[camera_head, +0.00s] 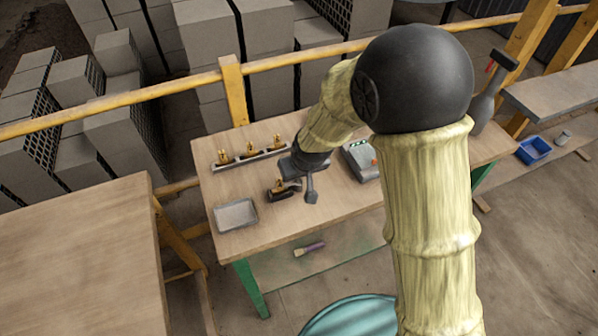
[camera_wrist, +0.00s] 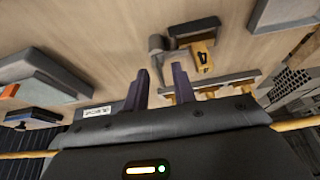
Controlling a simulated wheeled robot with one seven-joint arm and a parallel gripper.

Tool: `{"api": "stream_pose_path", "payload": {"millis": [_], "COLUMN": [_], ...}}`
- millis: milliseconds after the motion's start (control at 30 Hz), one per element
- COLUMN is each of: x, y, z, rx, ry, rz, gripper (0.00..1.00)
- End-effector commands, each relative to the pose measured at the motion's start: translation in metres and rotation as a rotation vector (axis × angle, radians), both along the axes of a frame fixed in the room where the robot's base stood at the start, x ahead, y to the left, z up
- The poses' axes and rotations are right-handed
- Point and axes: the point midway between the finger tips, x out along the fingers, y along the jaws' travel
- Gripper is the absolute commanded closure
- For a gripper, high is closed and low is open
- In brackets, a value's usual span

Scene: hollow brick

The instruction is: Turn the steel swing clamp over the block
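The steel swing clamp (camera_head: 311,187) is a grey bar with a wider end, on the wooden table just right of the block. In the wrist view the clamp (camera_wrist: 157,46) stands beside the yellowish block (camera_wrist: 203,55), apart from its top. The block (camera_head: 283,185) carries a dark piece along its near side. My gripper (camera_wrist: 162,70) is open and empty. Its two dark fingers point toward the clamp, whose stem end shows between the tips; I cannot tell the gap in depth. In the head view my gripper (camera_head: 302,164) is just behind the clamp and its fingers are mostly hidden.
A rail with brass fittings (camera_head: 250,156) lies behind the block. A grey tray (camera_head: 235,214) stands front left. A grey device (camera_head: 361,158) with an orange part stands to the right, partly behind my arm. Bare tabletop lies in front of the clamp.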

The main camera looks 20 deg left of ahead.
Motion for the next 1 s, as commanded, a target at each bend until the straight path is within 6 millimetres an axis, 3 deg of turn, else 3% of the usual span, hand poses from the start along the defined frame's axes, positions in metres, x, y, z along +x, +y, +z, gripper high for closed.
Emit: {"api": "stream_pose_path", "payload": {"millis": [167, 367, 1000], "x": [-0.001, -0.007, -0.038], "y": [-0.001, -0.006, -0.031], "z": [0.003, 0.023, 0.122], "rx": [0.000, 0.001, 0.004], "ry": [0.000, -0.002, -0.004], "rz": [0.000, 0.000, -0.001], "gripper": [0.74, 0.74, 0.74]}}
